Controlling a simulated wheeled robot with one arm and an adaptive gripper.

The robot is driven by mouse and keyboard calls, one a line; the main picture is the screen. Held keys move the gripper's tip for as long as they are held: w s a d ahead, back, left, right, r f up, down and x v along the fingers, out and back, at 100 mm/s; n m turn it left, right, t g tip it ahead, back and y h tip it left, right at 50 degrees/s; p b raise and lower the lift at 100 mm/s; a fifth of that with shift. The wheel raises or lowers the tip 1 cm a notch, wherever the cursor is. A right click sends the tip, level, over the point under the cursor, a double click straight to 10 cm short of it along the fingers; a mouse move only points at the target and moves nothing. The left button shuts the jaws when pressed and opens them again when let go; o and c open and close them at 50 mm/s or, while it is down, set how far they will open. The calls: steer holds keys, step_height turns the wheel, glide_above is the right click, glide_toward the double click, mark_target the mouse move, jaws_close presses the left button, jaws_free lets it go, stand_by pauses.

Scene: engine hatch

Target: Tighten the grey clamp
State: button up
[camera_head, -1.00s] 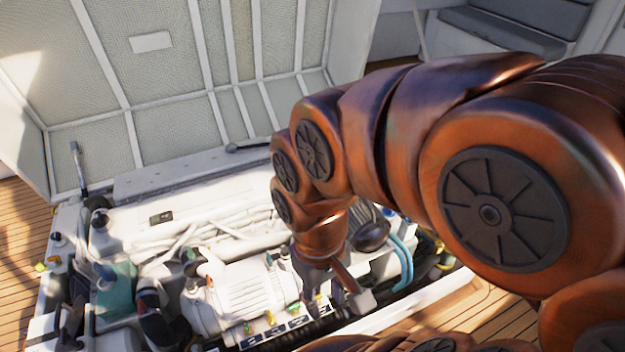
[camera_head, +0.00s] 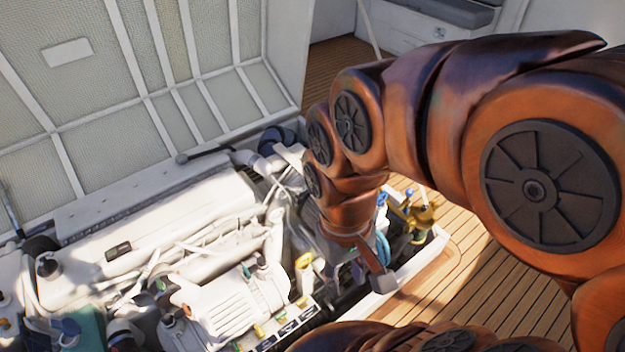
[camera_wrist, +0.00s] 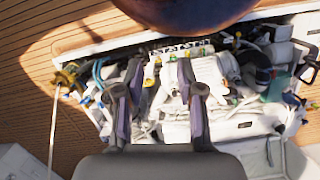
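My gripper (camera_head: 375,270) hangs at the end of my copper arm, over the right end of the engine bay in the head view. In the wrist view my gripper (camera_wrist: 158,75) points down at the engine, with its two fingers apart and nothing between them that I can make out as held. The white engine (camera_head: 235,305) lies in the open bay and also shows in the wrist view (camera_wrist: 205,72). I cannot pick out the grey clamp in either view; it is too small or hidden among hoses and fittings.
The raised hatch lid (camera_head: 130,90) stands behind the engine. A brass fitting (camera_head: 422,220) and blue hoses (camera_head: 383,247) sit at the bay's right end. The wooden deck (camera_head: 490,280) right of the bay is clear. The bay's pale rim (camera_head: 415,265) borders it.

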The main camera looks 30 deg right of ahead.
steer(key=w+d+n+b, duration=0.1)
steer(key=w+d+b, duration=0.15)
steer(key=w, duration=0.75)
steer(key=w+d+n+b, duration=0.2)
steer(key=w+b, duration=0.1)
steer(key=w, duration=0.7)
steer(key=n+t+b, duration=0.2)
steer(key=n+b, duration=0.8)
steer(key=b, duration=0.3)
glide_above(298, 192)
step_height(298, 192, down, 33)
steer(key=shift+w+f+n, duration=0.3)
steer(key=shift+f, duration=4.4)
jaws_close()
